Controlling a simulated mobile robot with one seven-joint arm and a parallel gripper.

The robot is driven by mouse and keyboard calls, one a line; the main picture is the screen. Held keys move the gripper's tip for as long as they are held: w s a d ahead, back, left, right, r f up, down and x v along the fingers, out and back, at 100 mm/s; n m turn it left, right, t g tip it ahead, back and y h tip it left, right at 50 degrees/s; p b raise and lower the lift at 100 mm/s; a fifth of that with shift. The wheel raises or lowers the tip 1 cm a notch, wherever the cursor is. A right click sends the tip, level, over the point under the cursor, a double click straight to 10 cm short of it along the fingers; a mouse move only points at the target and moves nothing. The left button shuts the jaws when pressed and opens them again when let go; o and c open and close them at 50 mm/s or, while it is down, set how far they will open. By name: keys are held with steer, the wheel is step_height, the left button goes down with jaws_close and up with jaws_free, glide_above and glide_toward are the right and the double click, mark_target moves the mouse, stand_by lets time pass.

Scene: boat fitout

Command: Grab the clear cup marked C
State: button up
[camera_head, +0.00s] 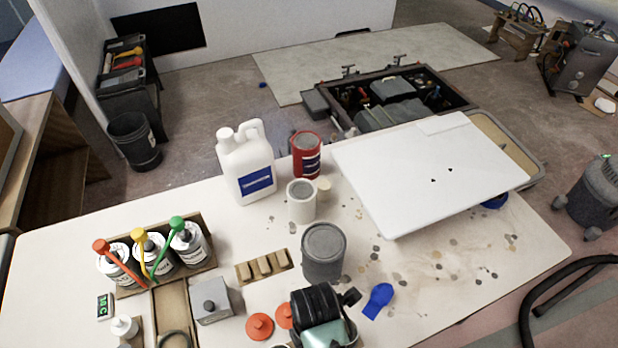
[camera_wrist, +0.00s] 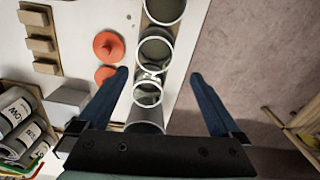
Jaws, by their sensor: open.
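In the wrist view my gripper (camera_wrist: 159,74) is open, its two blue fingers spread wide with nothing held. A row of round-rimmed cups runs up the table's edge: a far cup (camera_wrist: 165,9), a middle cup (camera_wrist: 155,50) and a nearer cup (camera_wrist: 148,92). The nearer cup looks partly see-through and lies in the view between the fingers, apart from both. No letter C is readable on any cup, so I cannot tell which is marked C. Another pale round shape below is partly covered by the gripper body. In the head view my dark wrist seems to hide this row.
Orange discs (camera_wrist: 109,46) and a wooden block rack (camera_wrist: 39,38) lie left of the cups. Labelled bottles (camera_head: 190,243) with coloured tools stand in a tray. A grey can (camera_head: 323,252), white jug (camera_head: 246,165) and white panel (camera_head: 430,170) stand behind. Floor (camera_wrist: 240,50) lies right of the row.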

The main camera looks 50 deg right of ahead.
steer(key=shift+w+d+f, duration=0.1)
steer(key=shift+d+f, duration=0.05)
steer(key=shift+f, duration=1.4)
steer(key=shift+w+d+f, duration=0.1)
steer(key=shift+d+f, duration=0.05)
steer(key=shift+f, duration=1.35)
steer(key=shift+w+d+f, duration=0.1)
steer(key=shift+d+f, duration=0.05)
steer(key=shift+f, duration=1.4)
steer(key=c, duration=1.3)
